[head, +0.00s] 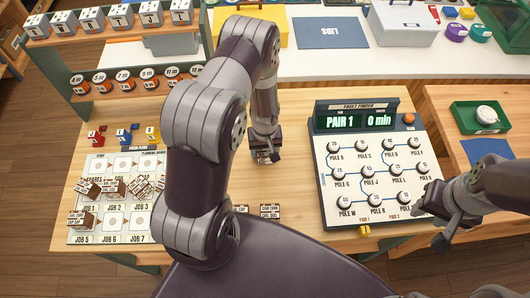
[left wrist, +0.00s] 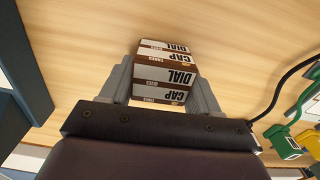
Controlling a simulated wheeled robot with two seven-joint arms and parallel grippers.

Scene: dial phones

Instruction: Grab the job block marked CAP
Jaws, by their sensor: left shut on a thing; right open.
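My left gripper (head: 265,152) is above the wooden table between the planning board and the fault finder. It is shut on a brown and white block (left wrist: 163,70), which sits between its two fingers in the left wrist view. The block's faces read CAP and DIAL. In the head view only a small part of this block (head: 266,157) shows below the fingers. I cannot tell whether it touches the table. My right gripper (head: 440,212) is open at the lower right corner of the fault finder.
The planning board (head: 100,165) holds several similar blocks (head: 114,189); my left arm hides its right side. Another block (head: 270,211) lies near the table's front. The fault finder (head: 370,160) reads PAIR 1, 0 min. A green tray (head: 462,118) stands at right.

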